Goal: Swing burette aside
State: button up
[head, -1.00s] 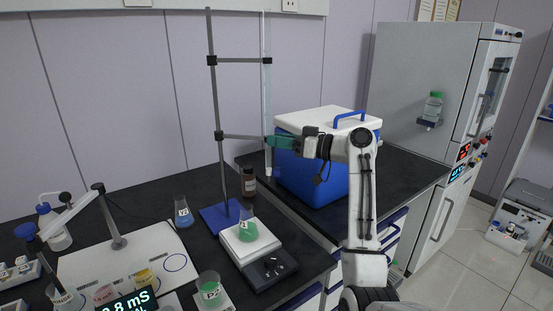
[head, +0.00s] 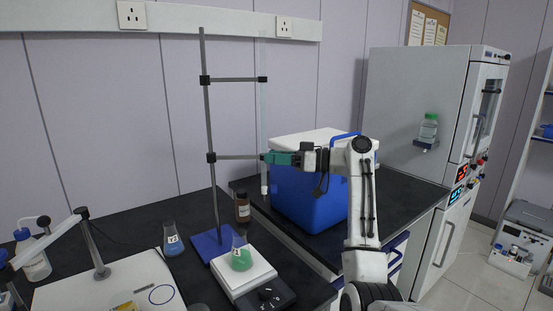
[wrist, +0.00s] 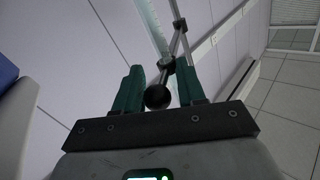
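The burette (head: 263,120) is a thin, clear upright tube, faint against the wall in the head view. Two horizontal clamp arms hold it beside the grey stand rod (head: 208,130), which rises from a blue base (head: 205,246). The burette is to the right of the flask with green liquid (head: 241,257). My gripper (head: 268,158), with green fingers, is at the lower clamp's outer end. In the wrist view, my gripper's fingers (wrist: 160,70) stand apart on either side of a black ball knob (wrist: 158,97). A narrow gap shows on its right; contact on its left is unclear.
A brown bottle (head: 243,208) and a flask with blue liquid (head: 172,240) stand near the stand. A blue cooler box (head: 305,196) with a white lid is close behind my gripper. Dark worktop is clear right of the cooler.

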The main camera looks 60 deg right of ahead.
jog(key=shift+o, duration=0.9)
jog(key=shift+a, duration=0.1)
jog(key=b+v, duration=0.1)
jog(key=v, duration=0.9)
jog(key=shift+s+d, duration=0.2)
jog(key=shift+s, duration=0.1)
